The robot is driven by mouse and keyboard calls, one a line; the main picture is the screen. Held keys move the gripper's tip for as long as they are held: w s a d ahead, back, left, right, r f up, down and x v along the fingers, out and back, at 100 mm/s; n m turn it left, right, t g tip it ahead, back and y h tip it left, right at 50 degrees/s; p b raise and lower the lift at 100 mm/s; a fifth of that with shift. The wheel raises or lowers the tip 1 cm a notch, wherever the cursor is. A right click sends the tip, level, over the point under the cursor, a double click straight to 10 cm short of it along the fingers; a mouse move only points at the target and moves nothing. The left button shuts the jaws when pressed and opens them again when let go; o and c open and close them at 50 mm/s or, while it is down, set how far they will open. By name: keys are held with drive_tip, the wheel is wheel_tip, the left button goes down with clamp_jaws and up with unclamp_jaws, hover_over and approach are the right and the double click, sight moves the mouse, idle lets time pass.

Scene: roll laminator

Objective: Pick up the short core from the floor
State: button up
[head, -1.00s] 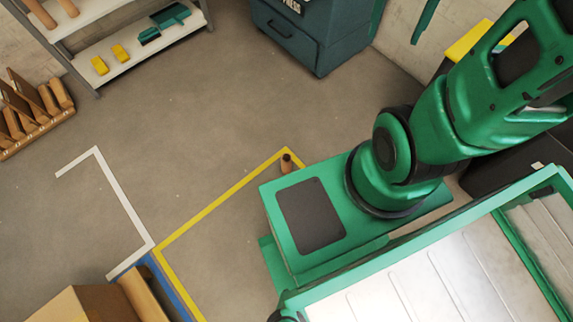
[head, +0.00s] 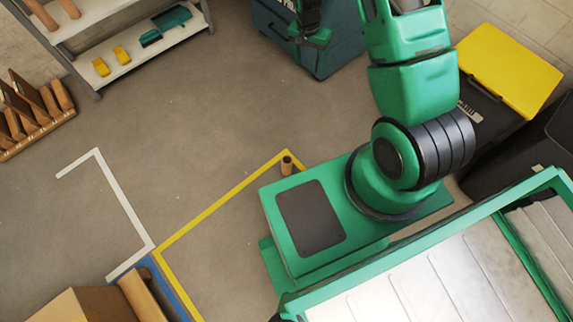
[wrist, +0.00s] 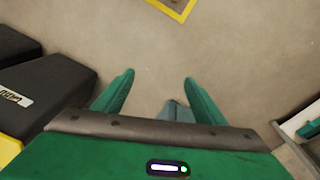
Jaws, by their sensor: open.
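The short core (head: 287,165) is a small brown tube with a dark open end, standing on the floor at the corner of the yellow floor line, just beyond my green base. In the wrist view, a small dark bit at the top edge inside the yellow corner may be the core (wrist: 177,2); it is mostly cut off. My gripper (wrist: 158,79) is open, with two green fingers apart and nothing between them. In the head view my gripper is at the top centre, in front of the dark cabinet, well away from the core.
A dark teal cabinet (head: 335,55) stands at the top centre. A shelf (head: 130,73) with yellow and teal items is at top left, a wooden rack (head: 40,125) at left, and a cardboard box (head: 75,308) at bottom left. A yellow-topped bin (head: 510,70) is at right. The middle floor is clear.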

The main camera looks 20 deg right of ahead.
drive_tip(key=a+f+m, duration=0.1)
drive_tip(key=a+f, duration=0.2)
drive_tip(key=f, duration=0.7)
drive_tip(key=a+f, duration=0.4)
drive_tip(key=f, duration=0.7)
drive_tip(key=m+y, duration=0.1)
drive_tip(key=m, duration=0.2)
hover_over(289, 160)
drive_tip(key=f, duration=2.2)
drive_tip(key=shift+w, duration=0.25)
wheel_tip(289, 160, down, 5)
drive_tip(key=shift+s, duration=0.15)
drive_tip(key=shift+a+f, duration=0.2)
drive_tip(key=shift+f, duration=1.3)
drive_tip(key=shift+a+f, duration=0.2)
drive_tip(key=shift+f, duration=1.3)
drive_tip(key=shift+w, duration=0.2)
drive_tip(key=c, duration=1.2)
